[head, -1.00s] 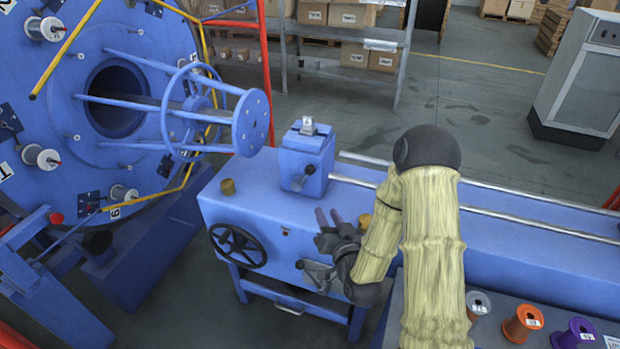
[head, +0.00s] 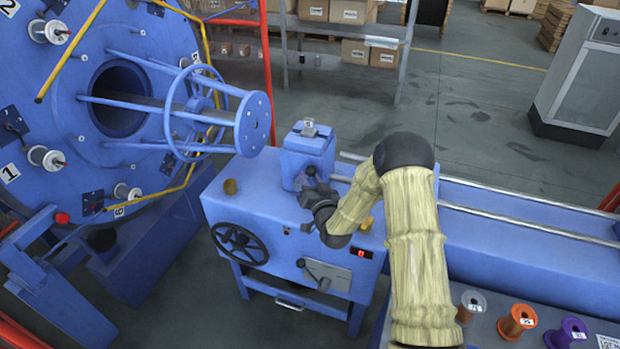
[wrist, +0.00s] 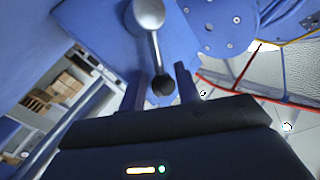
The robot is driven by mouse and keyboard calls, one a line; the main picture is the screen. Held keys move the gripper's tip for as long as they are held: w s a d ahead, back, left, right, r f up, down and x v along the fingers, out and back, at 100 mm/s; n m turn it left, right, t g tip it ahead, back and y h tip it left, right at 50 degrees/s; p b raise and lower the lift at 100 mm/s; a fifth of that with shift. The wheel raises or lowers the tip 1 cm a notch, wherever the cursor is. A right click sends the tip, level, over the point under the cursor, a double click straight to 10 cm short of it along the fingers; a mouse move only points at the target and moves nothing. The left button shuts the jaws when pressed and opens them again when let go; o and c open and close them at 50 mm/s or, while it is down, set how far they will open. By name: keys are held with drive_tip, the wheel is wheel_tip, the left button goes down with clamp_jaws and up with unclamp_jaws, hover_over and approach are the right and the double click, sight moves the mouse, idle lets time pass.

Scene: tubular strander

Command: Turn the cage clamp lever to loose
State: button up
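The cage clamp lever shows in the wrist view as a silver hub and rod with a black ball knob (wrist: 163,85), on a blue block face. In the head view its knob (head: 310,170) is on the front of the blue clamp block (head: 308,145). The rod hangs nearly straight down in the wrist view. My gripper (wrist: 163,88) is open, with one finger on either side of the knob. I see no clear contact. In the head view my gripper (head: 307,184) is at the block's front, and its fingertips are hard to make out.
The blue cage (head: 251,122) stands left of the block. Rails (head: 500,216) run right. Wire spools (head: 517,321) sit at lower right.

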drive_tip(key=shift+w, duration=0.25)
clamp_jaws()
